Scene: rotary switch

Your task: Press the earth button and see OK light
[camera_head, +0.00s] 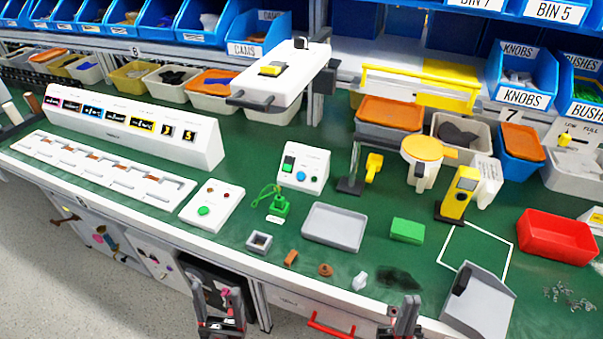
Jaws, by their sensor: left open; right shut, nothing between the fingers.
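A white box (303,167) with a green switch, a blue round button and small dots on its sloped front stands mid-bench. A flat white panel (212,205) with a large green button (204,211) and a small red one lies left of it. The labels are too small to read, so I cannot tell which button is earth or which lamp is OK; no lamp looks clearly lit. My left gripper (219,303) is open and empty, low in front of the bench edge, below the panel. My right gripper (403,315) is shut and empty at the front edge, lower right.
A green corded piece (278,206), a grey tray (334,227), a green block (407,231) and small parts lie near the front. A white arm-like fixture (282,75) overhangs behind. A yellow device (459,194) and red bin (557,236) stand right. Parts bins line the back.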

